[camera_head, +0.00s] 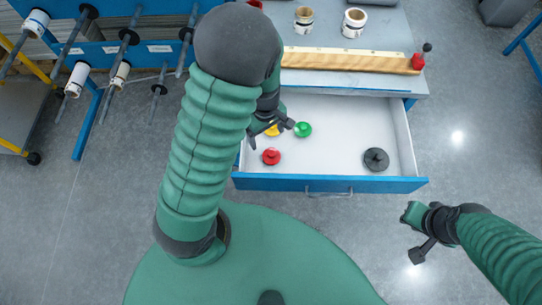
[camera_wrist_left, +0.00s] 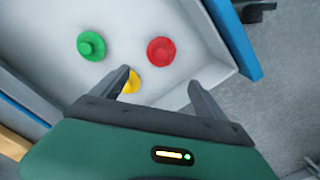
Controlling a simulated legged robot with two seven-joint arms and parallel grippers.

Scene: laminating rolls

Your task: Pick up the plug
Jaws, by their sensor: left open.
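Several plugs lie in the open white drawer. The red plug (camera_head: 271,156), green plug (camera_head: 304,130) and yellow plug (camera_head: 272,130) are at its left side. A black plug (camera_head: 376,159) lies at the right. My left gripper (camera_head: 270,135) is open and empty over the left part of the drawer, partly covering the yellow plug. In the left wrist view, the yellow plug (camera_wrist_left: 131,82) is beside one finger and partly hidden. The red plug (camera_wrist_left: 161,50) and green plug (camera_wrist_left: 91,46) show beyond the fingertips. My right gripper (camera_head: 416,236) is outside the drawer, over the floor.
The drawer's blue front (camera_head: 330,184) with its handle faces me. A table above holds a wooden bar (camera_head: 345,60) with a red knob, and two rolls (camera_head: 354,22). A blue rack with rods and rolls (camera_head: 77,78) stands at the left. The drawer's middle is clear.

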